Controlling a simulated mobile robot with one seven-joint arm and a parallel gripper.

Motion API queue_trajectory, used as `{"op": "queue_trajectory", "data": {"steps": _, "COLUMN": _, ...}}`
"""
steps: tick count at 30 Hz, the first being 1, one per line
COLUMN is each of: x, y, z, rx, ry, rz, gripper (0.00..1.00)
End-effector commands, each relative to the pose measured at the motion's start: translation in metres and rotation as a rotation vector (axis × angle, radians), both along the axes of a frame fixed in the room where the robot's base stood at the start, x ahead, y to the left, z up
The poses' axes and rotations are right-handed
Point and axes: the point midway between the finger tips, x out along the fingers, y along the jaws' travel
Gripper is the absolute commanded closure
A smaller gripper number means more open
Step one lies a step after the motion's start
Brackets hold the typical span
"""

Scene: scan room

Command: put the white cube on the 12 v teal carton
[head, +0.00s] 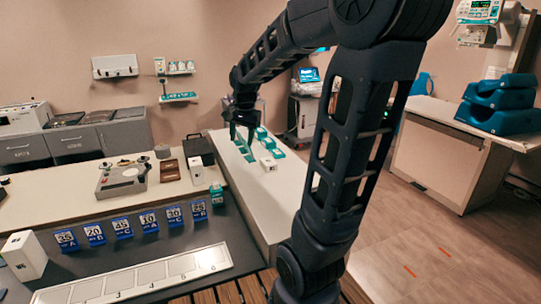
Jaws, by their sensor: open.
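My gripper (241,138) is open and points down over the far part of the white counter, with its fingers apart. A small white block (268,164), which looks like the white cube, sits on that counter to the right of and nearer than my gripper. Several teal cartons stand close by, one (268,143) just behind the block and another (261,132) farther back. A teal piece (246,151) lies just under my gripper. Another teal carton (216,195) stands at the corner of the dark counter. The 12 V marking is too small to read on any carton.
Blue numbered cartons (122,227) stand in a row on the dark counter, behind a numbered white strip (135,283). A tall white box (24,256) stands at left. A black case (199,149) is left of my gripper. The near white counter (262,205) is clear.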

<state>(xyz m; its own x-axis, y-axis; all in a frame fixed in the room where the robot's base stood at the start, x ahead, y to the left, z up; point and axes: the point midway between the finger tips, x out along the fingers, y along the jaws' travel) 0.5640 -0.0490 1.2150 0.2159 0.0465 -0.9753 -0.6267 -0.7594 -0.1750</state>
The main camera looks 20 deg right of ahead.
Motion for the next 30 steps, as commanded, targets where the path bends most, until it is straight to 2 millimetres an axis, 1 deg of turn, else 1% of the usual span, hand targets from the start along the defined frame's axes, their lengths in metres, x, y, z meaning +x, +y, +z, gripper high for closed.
{"op": "queue_trajectory", "data": {"steps": 1, "x": -0.015, "y": -0.003, "z": 0.006, "rx": -0.009, "ry": -0.019, "rz": 0.041, "gripper": 0.52}}
{"op": "queue_trajectory", "data": {"steps": 8, "x": -0.077, "y": -0.016, "z": 0.018, "rx": -0.077, "ry": -0.088, "rz": 0.259, "gripper": 0.52}}
{"op": "queue_trajectory", "data": {"steps": 15, "x": -0.139, "y": -0.025, "z": 0.018, "rx": -0.169, "ry": -0.151, "rz": 0.477, "gripper": 0.52}}
{"op": "queue_trajectory", "data": {"steps": 18, "x": -0.159, "y": -0.028, "z": 0.016, "rx": -0.205, "ry": -0.169, "rz": 0.555, "gripper": 0.52}}
{"op": "queue_trajectory", "data": {"steps": 21, "x": -0.173, "y": -0.029, "z": 0.013, "rx": -0.234, "ry": -0.182, "rz": 0.611, "gripper": 0.52}}
{"op": "queue_trajectory", "data": {"steps": 24, "x": -0.182, "y": -0.030, "z": 0.010, "rx": -0.252, "ry": -0.189, "rz": 0.646, "gripper": 0.52}}
{"op": "queue_trajectory", "data": {"steps": 30, "x": -0.185, "y": -0.031, "z": 0.009, "rx": -0.261, "ry": -0.191, "rz": 0.664, "gripper": 0.52}}
